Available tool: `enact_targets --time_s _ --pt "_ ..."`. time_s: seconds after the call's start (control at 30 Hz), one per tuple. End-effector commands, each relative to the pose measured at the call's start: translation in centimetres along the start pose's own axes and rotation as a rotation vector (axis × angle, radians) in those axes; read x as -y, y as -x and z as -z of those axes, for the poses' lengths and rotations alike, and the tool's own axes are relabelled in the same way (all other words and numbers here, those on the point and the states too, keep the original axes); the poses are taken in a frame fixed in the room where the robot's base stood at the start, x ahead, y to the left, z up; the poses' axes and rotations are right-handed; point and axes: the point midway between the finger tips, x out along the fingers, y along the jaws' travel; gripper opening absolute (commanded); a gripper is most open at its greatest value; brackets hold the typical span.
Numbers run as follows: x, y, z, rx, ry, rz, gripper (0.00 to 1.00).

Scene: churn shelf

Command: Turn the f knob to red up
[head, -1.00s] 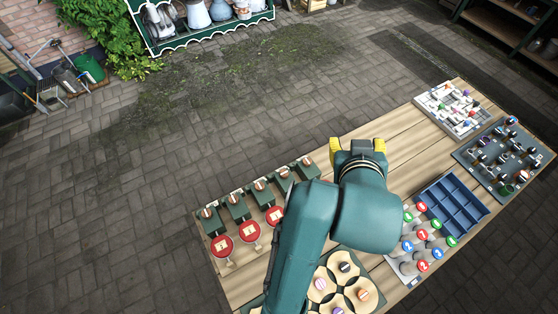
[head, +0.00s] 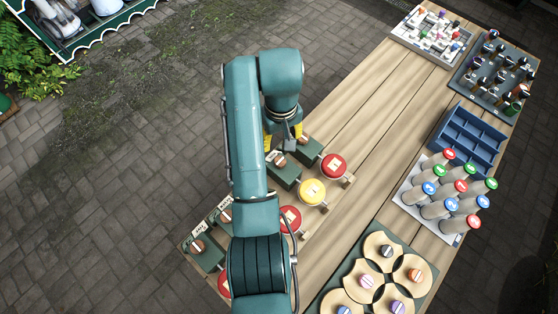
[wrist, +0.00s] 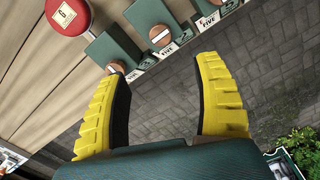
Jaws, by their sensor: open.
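A row of dark green boxes with round brown-and-white knobs runs along the table's left edge, each paired with a coloured disc. Two boxes near my gripper carry a nearer knob (head: 280,160) and a farther knob (head: 303,140). Their discs are a yellow disc (head: 312,192) and a red disc (head: 333,166). My gripper (head: 283,137), with yellow fingers, is open above this end of the row. In the wrist view two knobs, one (wrist: 160,37) and another (wrist: 117,66), lie beyond the open, empty fingers. I cannot tell which knob is f. My arm hides the row's middle.
A knob board with round wooden plates (head: 329,300) is at the front. Capped cylinders (head: 460,186) stand on a white base at the right, by a blue divided tray (head: 490,137). Two boards with small pieces sit at the far end. The planks between are clear.

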Motion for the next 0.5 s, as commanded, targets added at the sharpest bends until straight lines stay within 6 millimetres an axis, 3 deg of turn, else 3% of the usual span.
enact_targets --time_s 0.03,0.5 --pt "0.1 -1.6 -0.1 0.006 0.0 0.003 0.67" --pt "0.0 -12.3 -0.2 0.004 -0.001 0.002 0.67"
